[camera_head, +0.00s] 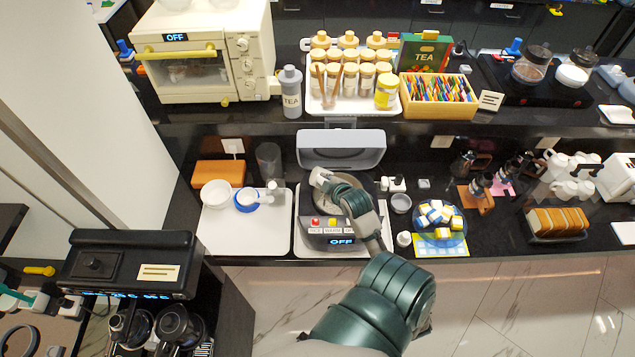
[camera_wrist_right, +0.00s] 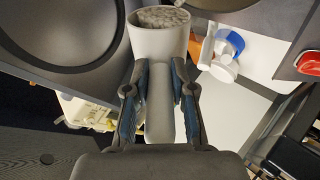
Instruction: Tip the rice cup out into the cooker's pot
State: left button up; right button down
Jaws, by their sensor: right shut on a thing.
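The rice cooker (camera_head: 328,240) stands on a white tray on the counter, its grey lid (camera_head: 341,152) raised and its display reading OFF. Its pot (camera_head: 324,207) is open and partly hidden by my right arm. My right gripper (camera_head: 331,184) is over the back left part of the pot. It is shut on the handle of the white rice cup (camera_head: 319,177). In the right wrist view the cup (camera_wrist_right: 153,45) shows pale grains inside near its rim, with the handle between the fingers (camera_wrist_right: 160,100). My left gripper is not in view.
Left of the cooker, a white tray (camera_head: 222,236) holds a white bowl (camera_head: 215,193) and a blue-and-white item (camera_head: 248,198). A small grey bowl (camera_head: 400,203) and a plate of blocks (camera_head: 440,220) stand to the right. A shelf with jars and a toaster oven (camera_head: 205,60) lies behind.

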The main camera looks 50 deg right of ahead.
jog(key=shift+s+d+f+m+t+y+b, duration=0.35)
jog(key=shift+s+d+m+t+b, duration=0.3)
jog(key=shift+s+t+b, duration=0.2)
jog(key=shift+r, duration=0.1)
dwell(0.3)
dwell(2.0)
